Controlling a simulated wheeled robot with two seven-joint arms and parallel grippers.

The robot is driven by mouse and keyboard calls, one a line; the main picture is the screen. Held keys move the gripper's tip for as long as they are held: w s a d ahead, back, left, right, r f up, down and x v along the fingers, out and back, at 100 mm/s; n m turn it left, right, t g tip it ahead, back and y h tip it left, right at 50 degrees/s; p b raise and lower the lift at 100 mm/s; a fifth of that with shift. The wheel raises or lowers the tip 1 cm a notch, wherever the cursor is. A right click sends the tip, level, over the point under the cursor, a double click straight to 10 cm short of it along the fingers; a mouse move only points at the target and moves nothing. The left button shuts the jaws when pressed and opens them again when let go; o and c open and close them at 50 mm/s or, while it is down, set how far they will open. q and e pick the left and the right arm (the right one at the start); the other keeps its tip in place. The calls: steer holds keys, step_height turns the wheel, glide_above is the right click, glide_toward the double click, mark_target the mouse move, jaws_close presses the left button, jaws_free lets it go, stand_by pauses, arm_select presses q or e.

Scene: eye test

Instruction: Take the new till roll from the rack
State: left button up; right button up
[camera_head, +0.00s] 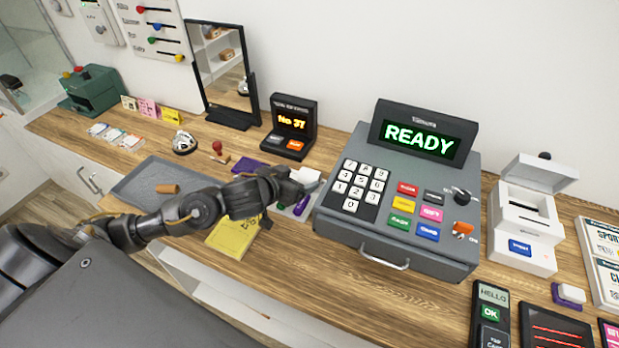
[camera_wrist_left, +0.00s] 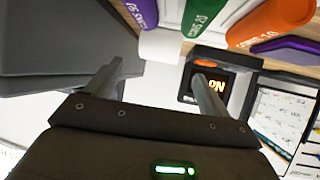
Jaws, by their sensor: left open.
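My left gripper (camera_head: 296,187) is over the counter just left of the grey till, seen mostly from behind. In the left wrist view its two fingers (camera_wrist_left: 155,78) are apart, with nothing seen held between them. A small white piece (camera_wrist_left: 160,46), possibly the till roll, is beyond the fingertips. A white shape (camera_head: 306,177) also shows beside the gripper in the head view; I cannot tell if it is the same thing. Green (camera_wrist_left: 203,14) and orange (camera_wrist_left: 270,22) coin rolls lie near it. The rack is not clearly seen, partly hidden by my arm. My right gripper is out of view.
The till (camera_head: 400,235) with its READY screen stands close on the right. A white printer (camera_head: 525,225) has its lid up. A number display (camera_head: 290,127) stands behind the gripper.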

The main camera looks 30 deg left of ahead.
mark_target(309, 172)
arm_select(q)
steer(key=x, duration=0.5)
steer(key=shift+w+r, duration=0.15)
steer(key=shift+c, duration=0.4)
steer(key=c, duration=1)
